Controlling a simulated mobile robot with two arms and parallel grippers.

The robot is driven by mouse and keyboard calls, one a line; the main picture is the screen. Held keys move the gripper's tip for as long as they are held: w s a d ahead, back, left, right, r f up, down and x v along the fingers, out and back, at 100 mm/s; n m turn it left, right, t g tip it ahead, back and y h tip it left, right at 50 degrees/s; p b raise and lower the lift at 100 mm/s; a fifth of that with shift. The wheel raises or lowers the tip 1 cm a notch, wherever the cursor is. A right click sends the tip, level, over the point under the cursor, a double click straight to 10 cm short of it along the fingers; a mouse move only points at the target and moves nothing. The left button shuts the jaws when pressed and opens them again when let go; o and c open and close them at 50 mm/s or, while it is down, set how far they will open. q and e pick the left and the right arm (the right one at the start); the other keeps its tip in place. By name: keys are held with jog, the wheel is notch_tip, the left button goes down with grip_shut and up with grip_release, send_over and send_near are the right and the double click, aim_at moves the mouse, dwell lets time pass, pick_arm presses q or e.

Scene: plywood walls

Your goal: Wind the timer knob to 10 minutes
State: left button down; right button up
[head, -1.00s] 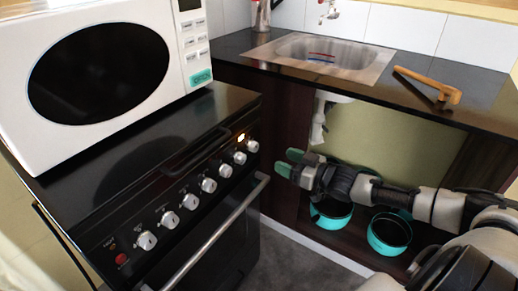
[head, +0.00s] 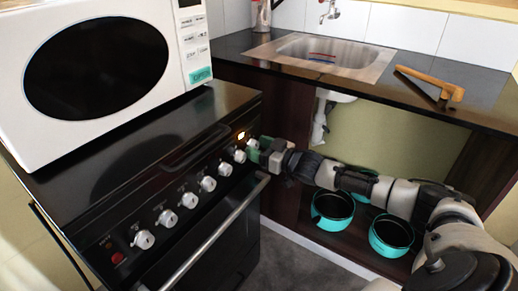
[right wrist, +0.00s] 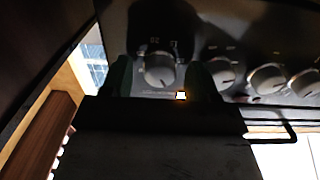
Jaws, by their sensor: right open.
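The black stove front (head: 185,245) carries a row of silver knobs. The end knob (head: 252,143), nearest the sink unit, is beside a lit orange lamp (head: 241,135); I cannot read which label marks the timer. My right gripper (head: 262,146) is at this end knob, with its green fingertips partly hidden in the head view. In the right wrist view, the end knob (right wrist: 160,70) sits between the two open green fingers (right wrist: 160,80), with a gap on each side. Whether the fingers touch it cannot be told. My left gripper is not in view.
A white microwave (head: 110,130) stands on the stove top. A long oven handle (head: 215,245) runs below the knobs. The neighbouring knob (head: 239,155) is close to my gripper. Turquoise pots (head: 332,222) stand under the sink (head: 325,50).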

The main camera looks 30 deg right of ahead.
jog(key=c, duration=0.9)
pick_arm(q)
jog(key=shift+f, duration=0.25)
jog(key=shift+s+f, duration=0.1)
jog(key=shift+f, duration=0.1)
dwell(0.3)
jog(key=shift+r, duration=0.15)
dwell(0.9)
pick_arm(e)
jog(key=o, duration=0.9)
